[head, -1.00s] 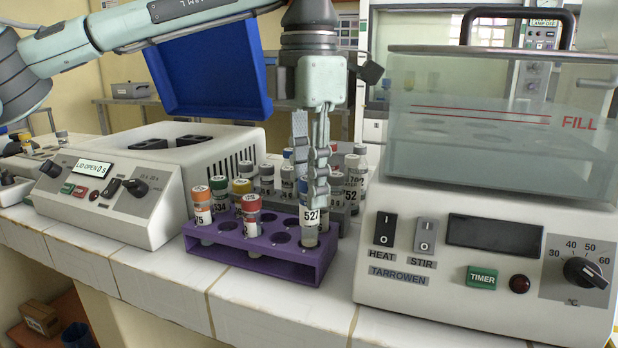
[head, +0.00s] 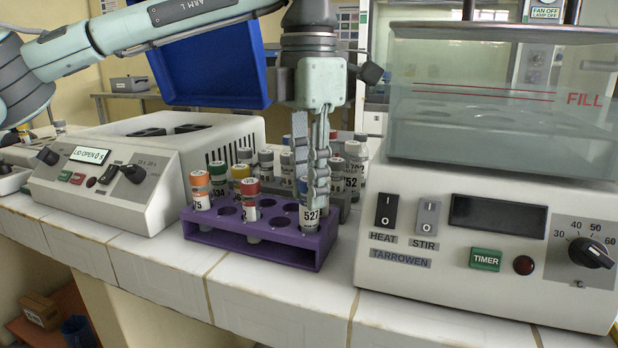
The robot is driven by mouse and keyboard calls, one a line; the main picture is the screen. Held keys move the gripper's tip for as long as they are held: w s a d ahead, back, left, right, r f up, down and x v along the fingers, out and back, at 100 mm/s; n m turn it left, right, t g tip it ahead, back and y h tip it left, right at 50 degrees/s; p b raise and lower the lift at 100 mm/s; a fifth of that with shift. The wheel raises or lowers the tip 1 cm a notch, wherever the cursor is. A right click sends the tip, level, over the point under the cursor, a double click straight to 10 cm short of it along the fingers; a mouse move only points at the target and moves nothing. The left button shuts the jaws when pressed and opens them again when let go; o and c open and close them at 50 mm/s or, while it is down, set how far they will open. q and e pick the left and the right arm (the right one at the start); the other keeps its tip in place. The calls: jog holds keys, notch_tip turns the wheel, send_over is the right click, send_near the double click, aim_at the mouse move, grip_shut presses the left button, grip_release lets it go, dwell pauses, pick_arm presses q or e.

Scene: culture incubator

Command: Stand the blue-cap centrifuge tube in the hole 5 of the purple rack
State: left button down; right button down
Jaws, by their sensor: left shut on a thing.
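The purple rack (head: 262,252) stands on the white tiled bench. Its left part holds tubes with orange, green, yellow and red caps. My left gripper (head: 313,190) points straight down at the rack's right end. It is shut on an upright tube labelled 527 (head: 309,218); a bit of blue shows at its top, and the fingers hide most of the cap. The tube's lower end is hidden in the front right corner hole of the rack. I cannot read any hole numbers. My right gripper is not in view.
A heating bath (head: 480,235) stands close on the right. An open-lidded centrifuge (head: 110,190) is on the left. The bench's front edge is clear.

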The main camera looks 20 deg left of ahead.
pick_arm(q)
jog(key=shift+f+b, duration=0.35)
jog(key=shift+f, duration=0.35)
jog(key=c, duration=0.9)
grip_release()
jog(key=shift+r, duration=0.15)
jog(key=shift+r+p, duration=2.85)
jog(key=shift+r, duration=0.8)
